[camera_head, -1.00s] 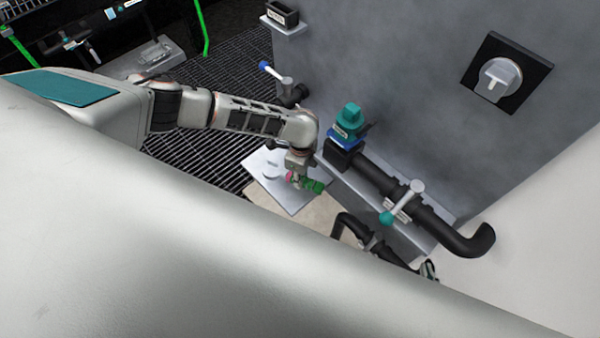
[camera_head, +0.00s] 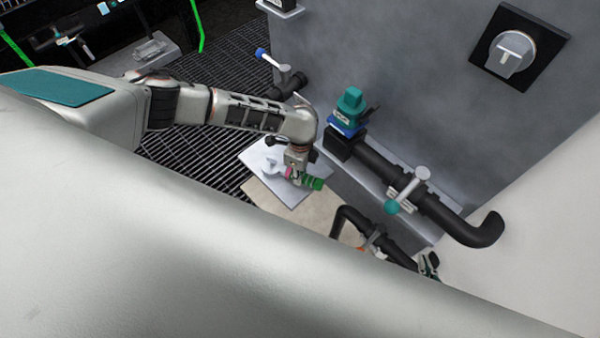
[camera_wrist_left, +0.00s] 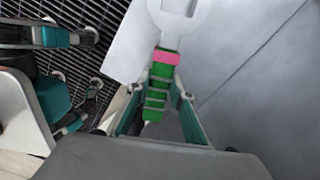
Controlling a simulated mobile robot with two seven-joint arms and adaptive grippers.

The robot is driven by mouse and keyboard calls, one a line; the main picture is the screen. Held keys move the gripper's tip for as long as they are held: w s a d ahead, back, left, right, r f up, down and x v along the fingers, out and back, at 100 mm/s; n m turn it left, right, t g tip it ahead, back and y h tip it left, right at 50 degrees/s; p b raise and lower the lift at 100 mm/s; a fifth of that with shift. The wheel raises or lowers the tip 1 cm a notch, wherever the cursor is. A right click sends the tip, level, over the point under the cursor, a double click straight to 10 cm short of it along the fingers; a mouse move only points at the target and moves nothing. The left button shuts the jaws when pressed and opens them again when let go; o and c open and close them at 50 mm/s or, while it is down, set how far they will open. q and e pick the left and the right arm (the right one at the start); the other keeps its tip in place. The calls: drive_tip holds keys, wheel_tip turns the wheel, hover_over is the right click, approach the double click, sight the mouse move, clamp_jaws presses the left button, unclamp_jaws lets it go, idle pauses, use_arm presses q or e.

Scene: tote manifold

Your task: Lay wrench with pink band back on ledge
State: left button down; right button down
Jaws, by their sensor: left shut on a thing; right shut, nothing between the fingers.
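A grey ledge (camera_head: 420,238) runs along the wall's foot under the black pipe.
A black pipe (camera_head: 375,163) with a teal-tipped valve handle (camera_head: 393,207) and a teal-and-blue fitting (camera_head: 350,105) lies right of my left gripper. A blue-tipped handle (camera_head: 268,56) is behind my arm. My pale body hides the foreground.

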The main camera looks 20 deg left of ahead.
use_arm(q)
drive_tip(key=shift+f, duration=0.4)
drive_tip(key=c, duration=1.7)
unclamp_jaws()
wheel_tip(320, 180, up, 12)
drive_tip(key=shift+s, duration=0.1)
